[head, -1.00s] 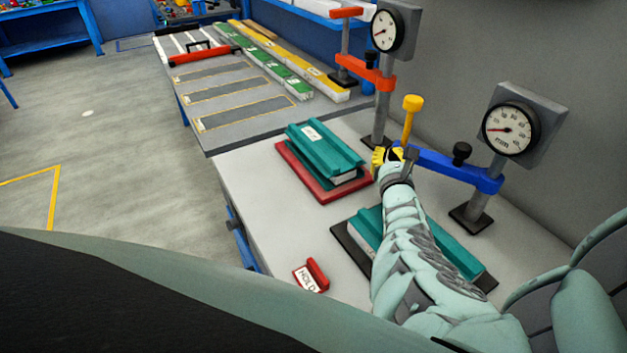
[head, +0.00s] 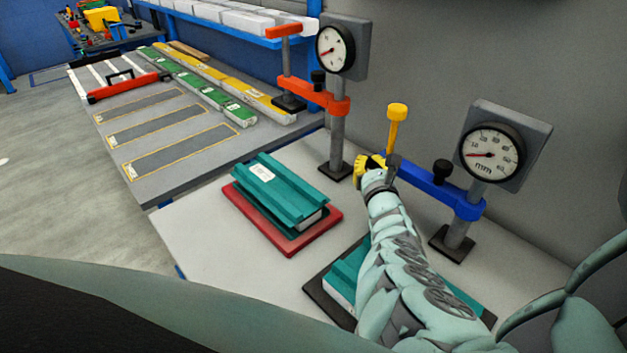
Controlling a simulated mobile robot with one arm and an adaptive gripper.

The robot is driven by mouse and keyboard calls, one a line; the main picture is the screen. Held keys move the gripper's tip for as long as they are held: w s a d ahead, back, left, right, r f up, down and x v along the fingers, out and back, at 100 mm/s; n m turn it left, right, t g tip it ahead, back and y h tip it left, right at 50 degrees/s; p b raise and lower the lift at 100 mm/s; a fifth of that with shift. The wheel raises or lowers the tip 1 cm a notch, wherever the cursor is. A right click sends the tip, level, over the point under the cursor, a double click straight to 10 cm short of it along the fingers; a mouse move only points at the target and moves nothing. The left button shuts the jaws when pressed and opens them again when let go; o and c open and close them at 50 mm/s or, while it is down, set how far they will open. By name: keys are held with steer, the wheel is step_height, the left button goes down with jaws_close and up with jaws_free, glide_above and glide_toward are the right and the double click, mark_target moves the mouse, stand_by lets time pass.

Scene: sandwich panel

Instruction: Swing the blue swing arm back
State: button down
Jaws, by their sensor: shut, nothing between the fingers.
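The blue swing arm (head: 432,186) reaches left and slightly back from a grey post that carries a round dial gauge (head: 490,153). It has a black knob (head: 442,171) on top and an upright yellow handle (head: 396,127) near its free end. My gripper (head: 368,165), yellow and black, is shut at that free end, just left of and below the handle. Nothing shows in its fingers. My wrist hides the tip of the blue arm, so I cannot tell whether they touch. My forearm partly covers a teal panel (head: 345,284) on a black plate (head: 338,316) below.
An orange swing arm (head: 308,94) with its own gauge (head: 335,51) stands behind to the left. Another teal panel (head: 280,190) lies on a red plate (head: 293,244). A grey bench (head: 200,150) with long strips extends back left. The wall is close behind the posts.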

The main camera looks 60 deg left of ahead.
steer(key=shift+w+d+f+h, duration=0.4)
steer(key=shift+w+d+f, duration=0.05)
steer(key=shift+w+f, duration=0.2)
steer(key=shift+r, duration=0.1)
step_height(320, 180, up, 11)
steer(key=s+a, duration=0.1)
steer(key=shift+s+y, duration=0.25)
steer(key=shift+y, duration=0.15)
stand_by(0.5)
stand_by(0.5)
